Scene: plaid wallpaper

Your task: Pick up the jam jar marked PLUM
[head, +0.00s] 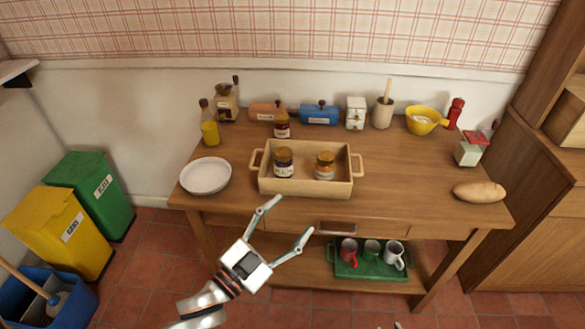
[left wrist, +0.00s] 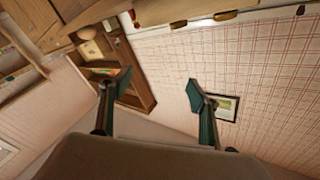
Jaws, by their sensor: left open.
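A wooden tray (head: 305,188) with two handles stands on the table and holds two jam jars. The left one is a dark jar (head: 284,163) with a pale label; the right one is an orange jar (head: 325,166). A reddish jar or bottle (head: 282,128) stands behind the tray. The labels are too small to read, so I cannot tell which is PLUM. My left gripper (head: 288,220) is open and empty, in front of the table's front edge, below the tray in the head view. Its spread fingers (left wrist: 153,90) also show in the left wrist view, with nothing between them.
A white plate (head: 206,176) lies left of the tray, and a bread loaf (head: 479,191) lies at the right. Bottles, canisters and a yellow bowl (head: 422,120) line the back. A green tray (head: 370,268) with mugs sits on the lower shelf.

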